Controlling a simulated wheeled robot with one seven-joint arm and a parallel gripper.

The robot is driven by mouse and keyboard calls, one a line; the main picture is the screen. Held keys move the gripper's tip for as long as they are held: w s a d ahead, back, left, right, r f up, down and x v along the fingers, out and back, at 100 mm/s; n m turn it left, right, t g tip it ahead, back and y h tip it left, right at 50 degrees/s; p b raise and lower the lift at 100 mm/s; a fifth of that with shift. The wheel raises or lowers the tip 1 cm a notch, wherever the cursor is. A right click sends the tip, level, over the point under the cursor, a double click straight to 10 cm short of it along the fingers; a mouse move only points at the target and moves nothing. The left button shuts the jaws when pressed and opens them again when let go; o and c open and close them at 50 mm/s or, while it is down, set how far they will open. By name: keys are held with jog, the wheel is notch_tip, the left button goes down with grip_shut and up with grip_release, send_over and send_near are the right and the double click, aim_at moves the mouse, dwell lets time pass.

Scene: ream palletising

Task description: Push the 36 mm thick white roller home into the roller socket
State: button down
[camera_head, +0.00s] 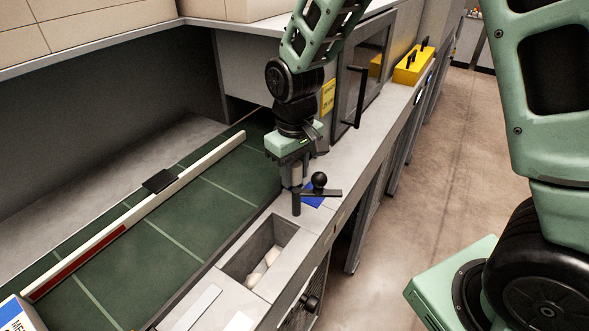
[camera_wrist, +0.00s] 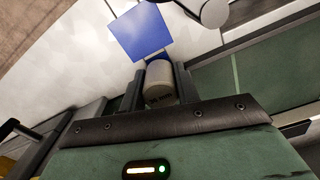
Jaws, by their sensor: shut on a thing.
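My gripper (camera_head: 293,184) is shut on the white roller (camera_wrist: 159,82). In the wrist view the roller sits between the two dark fingers (camera_wrist: 158,74) and looks pale grey. In the head view a small pale part of the roller (camera_head: 296,174) shows between the fingers, above the counter. I cannot make out the roller socket with certainty in either view. The roller's far end is hidden, so I cannot tell if it touches anything.
A black ball knob (camera_head: 319,180) and dark bar (camera_head: 325,193) stand close beside my gripper. A blue square (camera_head: 312,201) lies there on the counter, also in the wrist view (camera_wrist: 140,33). A recessed bin (camera_head: 238,268) holds pale items. A green mat (camera_head: 215,205) lies left.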

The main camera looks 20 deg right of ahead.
jog(key=shift+f+b, duration=0.5)
jog(key=shift+f, duration=0.25)
jog(key=c, duration=0.9)
grip_release()
jog(key=shift+c, duration=0.2)
jog(key=shift+a, duration=0.1)
